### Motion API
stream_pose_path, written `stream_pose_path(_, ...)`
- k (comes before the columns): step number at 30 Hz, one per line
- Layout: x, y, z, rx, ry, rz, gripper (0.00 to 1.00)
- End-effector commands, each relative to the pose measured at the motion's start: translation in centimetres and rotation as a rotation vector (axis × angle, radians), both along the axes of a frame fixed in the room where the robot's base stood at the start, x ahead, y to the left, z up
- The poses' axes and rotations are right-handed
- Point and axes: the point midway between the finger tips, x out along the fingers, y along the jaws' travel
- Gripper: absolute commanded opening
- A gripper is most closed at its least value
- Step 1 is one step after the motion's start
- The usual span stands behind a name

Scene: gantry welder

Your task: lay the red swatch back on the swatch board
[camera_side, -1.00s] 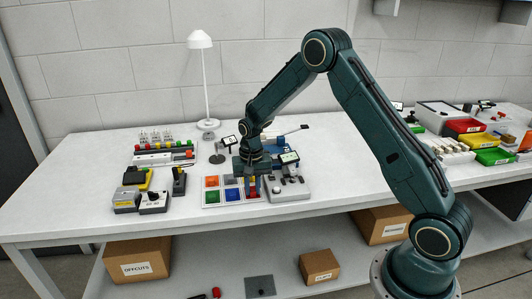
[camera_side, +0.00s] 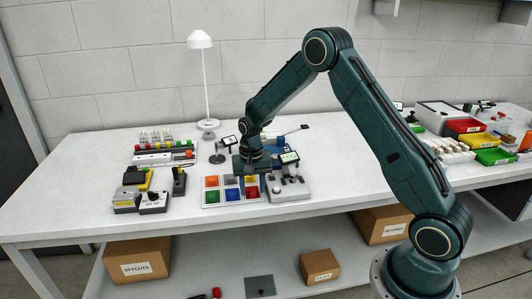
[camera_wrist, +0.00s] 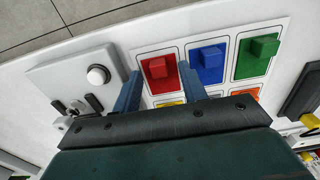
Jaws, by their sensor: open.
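The red swatch (camera_wrist: 158,74) lies in its outlined cell at one corner of the white swatch board (camera_wrist: 229,60), seen in the wrist view. It looks flat, with a raised red grip block in its middle. In the side view the red swatch (camera_side: 251,192) shows at the board's front right, under my gripper (camera_side: 249,179). My gripper is open in the wrist view (camera_wrist: 160,69), its two blue fingers standing apart on either side of the red swatch, with gaps visible. The board (camera_side: 204,202) lies flat on the bench.
Blue (camera_wrist: 207,62) and green (camera_wrist: 259,54) swatches lie beside the red one; yellow and orange ones are partly hidden. A grey control box with a white knob (camera_wrist: 98,75) stands close to the board's red side. Switch boxes (camera_side: 153,202) stand left. The bench front is clear.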

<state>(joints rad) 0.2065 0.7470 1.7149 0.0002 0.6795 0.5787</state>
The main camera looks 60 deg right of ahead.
Motion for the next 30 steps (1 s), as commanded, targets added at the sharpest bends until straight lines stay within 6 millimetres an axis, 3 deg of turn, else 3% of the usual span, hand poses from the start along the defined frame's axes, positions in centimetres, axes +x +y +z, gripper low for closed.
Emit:
stream_pose_path(8,0.1,0.0,2.8,-0.001,-0.004,0.000,0.42)
stream_pose_path(24,0.1,0.0,11.5,-0.001,-0.004,0.000,0.42)
stream_pose_path(30,0.0,0.0,13.1,-0.001,-0.001,0.000,0.42)
